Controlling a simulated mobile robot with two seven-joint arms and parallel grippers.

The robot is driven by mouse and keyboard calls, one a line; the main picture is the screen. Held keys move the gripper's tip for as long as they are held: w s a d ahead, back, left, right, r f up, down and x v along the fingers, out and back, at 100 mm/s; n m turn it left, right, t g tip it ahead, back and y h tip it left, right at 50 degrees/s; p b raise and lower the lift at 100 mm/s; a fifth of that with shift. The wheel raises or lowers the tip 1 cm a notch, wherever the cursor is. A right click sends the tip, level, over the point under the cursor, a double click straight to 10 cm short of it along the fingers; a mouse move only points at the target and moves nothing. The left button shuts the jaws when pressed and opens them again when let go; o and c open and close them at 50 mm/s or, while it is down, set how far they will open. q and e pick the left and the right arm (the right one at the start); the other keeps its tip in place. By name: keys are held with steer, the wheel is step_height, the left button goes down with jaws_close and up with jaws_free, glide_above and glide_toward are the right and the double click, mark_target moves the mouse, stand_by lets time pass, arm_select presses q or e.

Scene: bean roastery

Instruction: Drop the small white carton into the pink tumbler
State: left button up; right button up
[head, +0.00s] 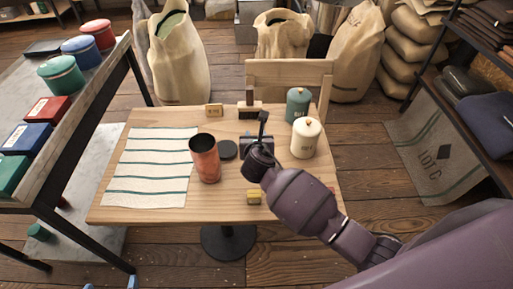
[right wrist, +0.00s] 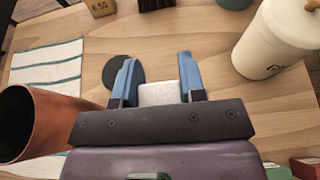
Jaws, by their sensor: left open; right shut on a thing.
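The pink tumbler (head: 205,160), a coppery open cup, stands upright on the wooden table beside the striped cloth. In the right wrist view the tumbler (right wrist: 42,125) is at the left, its mouth open toward the camera. The small white carton (right wrist: 158,93) sits between the blue fingers of my right gripper (right wrist: 157,75), which is shut on it. In the head view my right gripper (head: 258,150) is over the table, right of the tumbler and apart from it; the carton cannot be made out there. Only the blue fingertips of my left gripper (head: 111,284) show, apart, at the bottom edge.
A black disc (head: 227,149) lies just right of the tumbler. A white canister (head: 306,138) and a green canister (head: 298,105) stand at the right. A brush (head: 249,108) and a small sign (head: 214,110) are at the back; a yellow block (head: 254,198) is near the front. The striped cloth (head: 150,165) is clear.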

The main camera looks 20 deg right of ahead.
step_height(320, 180, up, 11)
steer(key=p, duration=0.1)
steer(key=shift+f+p, duration=0.15)
steer(key=shift+p, duration=0.25)
steer(key=shift+s, duration=0.1)
